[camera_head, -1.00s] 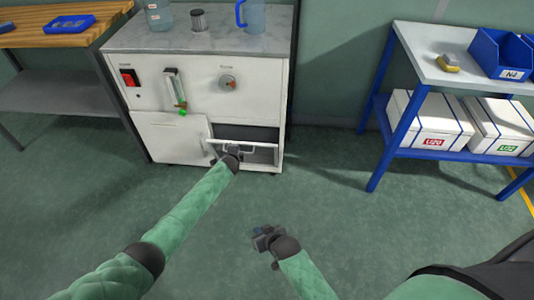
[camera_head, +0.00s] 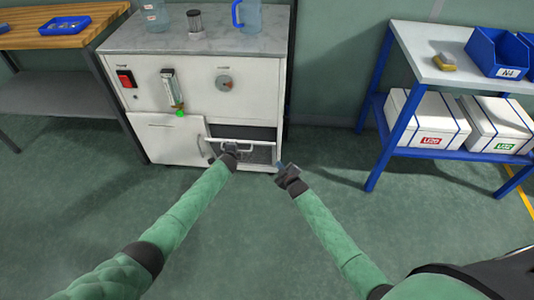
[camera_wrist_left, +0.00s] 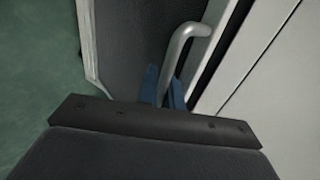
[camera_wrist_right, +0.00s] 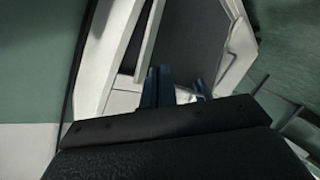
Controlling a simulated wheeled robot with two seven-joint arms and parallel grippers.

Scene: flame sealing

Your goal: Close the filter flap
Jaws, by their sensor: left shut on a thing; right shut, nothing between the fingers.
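The filter flap (camera_head: 262,153) is at the lower right of the white cabinet, with a dark face in a pale frame and a dark gap above it. Its pale bar handle (camera_head: 246,147) runs across it. My left gripper (camera_head: 229,152) is at the handle's left end. In the left wrist view the blue fingers (camera_wrist_left: 166,90) are shut on the silver handle (camera_wrist_left: 187,42). My right gripper (camera_head: 283,168) is just right of the flap's lower right corner, shut and empty. Its blue fingers (camera_wrist_right: 174,86) show in the right wrist view, before the flap's dark face (camera_wrist_right: 190,40); contact is unclear.
The white cabinet (camera_head: 200,95) has a red switch, a dial and a closed door (camera_head: 168,139) left of the flap. A blue-framed shelf (camera_head: 400,130) with white boxes stands at right. The green floor between is clear.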

